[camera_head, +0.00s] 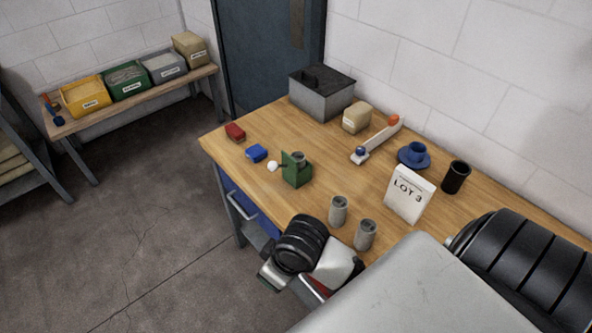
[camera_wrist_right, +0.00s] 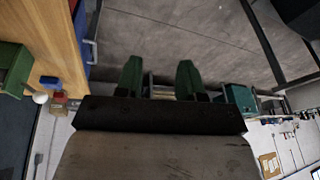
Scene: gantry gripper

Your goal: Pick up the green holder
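The green holder (camera_head: 297,174) stands upright on the wooden table, near its front edge, with a grey round piece at its top. In the right wrist view a green block, apparently the same holder (camera_wrist_right: 13,68), shows at the left edge, partly cut off. My right gripper (camera_head: 268,279) hangs off the table's front edge, below and left of the holder in the head view, clear of it. Its two green fingers stand apart in the wrist view (camera_wrist_right: 159,78), with nothing held between them. My left gripper is not in view.
Two grey cylinders (camera_head: 338,210) (camera_head: 365,234) and a LOT 3 sign (camera_head: 410,195) stand right of the holder. A white ball (camera_head: 272,166), blue block (camera_head: 257,152) and red block (camera_head: 235,132) lie left of it. A grey bin (camera_head: 321,94) stands behind.

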